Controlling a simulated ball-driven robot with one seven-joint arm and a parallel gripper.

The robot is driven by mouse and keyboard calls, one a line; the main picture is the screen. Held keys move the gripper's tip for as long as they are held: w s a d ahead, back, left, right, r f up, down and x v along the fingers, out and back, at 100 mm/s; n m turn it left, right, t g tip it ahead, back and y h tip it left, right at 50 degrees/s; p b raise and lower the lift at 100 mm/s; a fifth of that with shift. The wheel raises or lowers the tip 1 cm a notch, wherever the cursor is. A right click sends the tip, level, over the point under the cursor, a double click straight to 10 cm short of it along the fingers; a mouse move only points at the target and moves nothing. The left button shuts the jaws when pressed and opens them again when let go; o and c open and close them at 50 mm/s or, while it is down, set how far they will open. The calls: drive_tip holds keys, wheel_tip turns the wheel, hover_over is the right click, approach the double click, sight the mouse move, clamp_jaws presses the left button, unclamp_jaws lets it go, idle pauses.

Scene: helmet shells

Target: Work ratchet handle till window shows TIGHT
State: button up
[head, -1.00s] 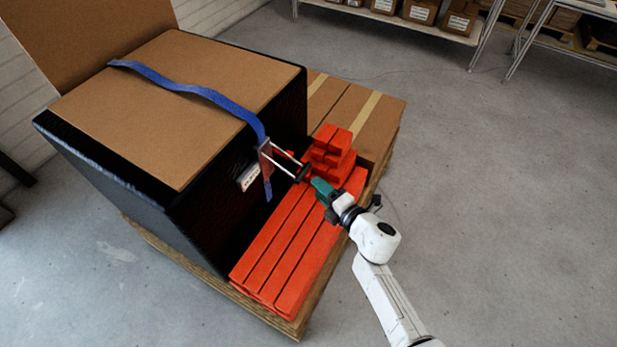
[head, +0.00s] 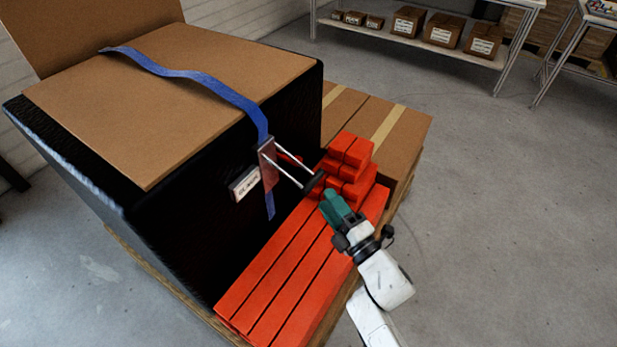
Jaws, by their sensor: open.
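The ratchet (head: 268,166) hangs on the side of the black crate (head: 190,215), at the end of a blue strap (head: 205,78) that runs over the crate's top. Its handle (head: 293,168) has two pale bars sticking out to the right, ending in a dark grip (head: 313,182). A white label or window (head: 244,183) with dark marks sits left of the ratchet; I cannot read the marks. My gripper (head: 329,198), with green fingers, is open just right of and below the dark grip. I cannot tell whether it touches the grip.
Red blocks (head: 350,152) are stacked behind my gripper, and long red beams (head: 285,270) lie below it on the pallet. Cardboard boxes (head: 405,130) stand behind the blocks. The floor at the right (head: 520,220) is clear. A shelf with boxes (head: 410,38) stands at the back.

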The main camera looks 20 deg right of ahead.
drive_tip(key=x, duration=0.9)
drive_tip(key=shift+w, duration=0.15)
drive_tip(key=shift+r, duration=0.1)
drive_tip(key=shift+c, duration=0.4)
clamp_jaws()
